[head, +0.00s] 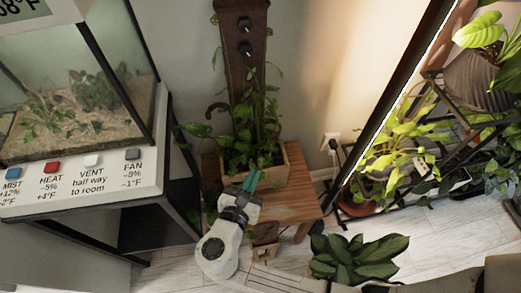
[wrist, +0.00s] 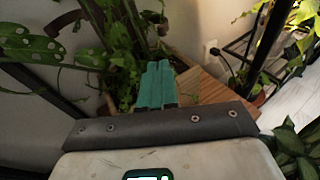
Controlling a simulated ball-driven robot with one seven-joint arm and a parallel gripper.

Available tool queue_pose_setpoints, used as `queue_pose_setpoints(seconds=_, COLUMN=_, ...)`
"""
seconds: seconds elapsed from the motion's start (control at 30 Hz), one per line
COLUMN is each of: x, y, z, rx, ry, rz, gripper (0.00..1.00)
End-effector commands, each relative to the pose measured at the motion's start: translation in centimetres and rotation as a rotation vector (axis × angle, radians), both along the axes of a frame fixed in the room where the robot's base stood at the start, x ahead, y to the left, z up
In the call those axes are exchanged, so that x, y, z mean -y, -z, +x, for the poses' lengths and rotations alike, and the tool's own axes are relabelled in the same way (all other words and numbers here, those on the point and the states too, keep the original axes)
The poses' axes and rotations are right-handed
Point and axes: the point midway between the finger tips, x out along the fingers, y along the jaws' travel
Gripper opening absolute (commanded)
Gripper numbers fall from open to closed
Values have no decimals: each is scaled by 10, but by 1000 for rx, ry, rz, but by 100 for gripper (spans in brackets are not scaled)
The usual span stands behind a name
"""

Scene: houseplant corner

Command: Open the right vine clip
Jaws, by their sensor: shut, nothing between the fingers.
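A dark wooden plank (head: 245,75) stands upright from a wooden planter box (head: 268,178), with a vine growing up it. A brown curved piece, possibly a vine clip (head: 216,108), sticks out on the plank's left side; it also shows in the wrist view (wrist: 62,21). I cannot make out a right vine clip; leaves cover the plank's lower right side. My gripper (head: 251,180) is in front of the planter box, low against its leaves. Its teal fingers are together and empty, as the wrist view shows (wrist: 156,68).
The planter stands on a small wooden table (head: 290,207). A glass terrarium (head: 75,80) on a stand with buttons is at the left. A plant shelf with a dark frame (head: 395,85) is at the right. A leafy plant (head: 360,260) stands on the floor in front.

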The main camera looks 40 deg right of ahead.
Motion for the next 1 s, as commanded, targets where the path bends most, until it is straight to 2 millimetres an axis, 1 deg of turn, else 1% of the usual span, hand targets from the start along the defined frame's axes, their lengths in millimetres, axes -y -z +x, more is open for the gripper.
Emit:
queue_pose_setpoints(seconds=0.13, x=0, y=-1, z=-2, rx=-22, ry=30, rz=-23, gripper=0)
queue_pose_setpoints(seconds=0.27, x=10, y=1, z=2, rx=-22, ry=32, rz=-24, gripper=0)
queue_pose_setpoints(seconds=0.37, x=25, y=4, z=9, rx=-22, ry=34, rz=-24, gripper=0)
queue_pose_setpoints(seconds=0.7, x=85, y=17, z=36, rx=-21, ry=33, rz=-23, gripper=0)
queue_pose_setpoints(seconds=0.9, x=111, y=22, z=48, rx=-20, ry=31, rz=-22, gripper=0)
queue_pose_setpoints(seconds=1.0, x=118, y=23, z=52, rx=-19, ry=29, rz=-22, gripper=0)
